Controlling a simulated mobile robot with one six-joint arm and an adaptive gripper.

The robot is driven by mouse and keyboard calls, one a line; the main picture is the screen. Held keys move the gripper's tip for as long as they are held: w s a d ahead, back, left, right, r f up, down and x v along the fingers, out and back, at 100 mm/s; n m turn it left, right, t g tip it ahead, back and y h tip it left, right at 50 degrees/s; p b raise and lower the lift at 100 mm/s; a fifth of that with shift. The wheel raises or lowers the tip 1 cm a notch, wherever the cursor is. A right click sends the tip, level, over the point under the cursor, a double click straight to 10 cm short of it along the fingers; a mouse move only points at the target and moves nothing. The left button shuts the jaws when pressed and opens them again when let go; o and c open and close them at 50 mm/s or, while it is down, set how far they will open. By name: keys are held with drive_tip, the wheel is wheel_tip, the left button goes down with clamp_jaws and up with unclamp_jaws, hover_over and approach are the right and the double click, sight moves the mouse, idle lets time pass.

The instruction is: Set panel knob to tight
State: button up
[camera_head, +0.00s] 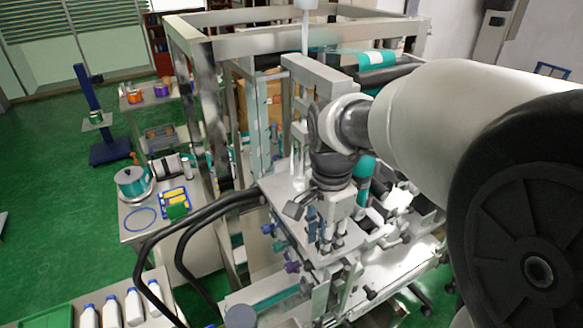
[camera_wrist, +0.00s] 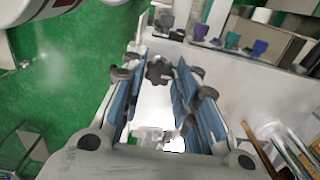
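A dark lobed knob (camera_wrist: 158,71) shows in the wrist view, between and just beyond the blue-padded fingers of my gripper (camera_wrist: 156,86). The fingers stand apart, with a pale surface visible between them. I cannot tell whether either fingertip touches the knob, or which setting it is at. In the head view my gripper (camera_head: 319,238) points down over the machine's pale top plate (camera_head: 283,190); the dark knob is hidden there. Small blue and purple knobs line the machine's edge, including a purple knob (camera_head: 292,267); a purple knob (camera_wrist: 260,48) also shows in the wrist view.
A metal frame (camera_head: 205,110) rises behind and left of the machine. Black hoses (camera_head: 165,232) loop at the left. A side table (camera_head: 135,222) holds a pot (camera_head: 133,183); white bottles (camera_head: 133,307) stand at lower left. Green floor (camera_head: 50,185) is open at far left.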

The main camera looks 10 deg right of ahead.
drive_tip(key=o, duration=0.3)
drive_tip(key=shift+o, duration=0.2)
wheel_tip(320, 180, up, 12)
idle(0.5)
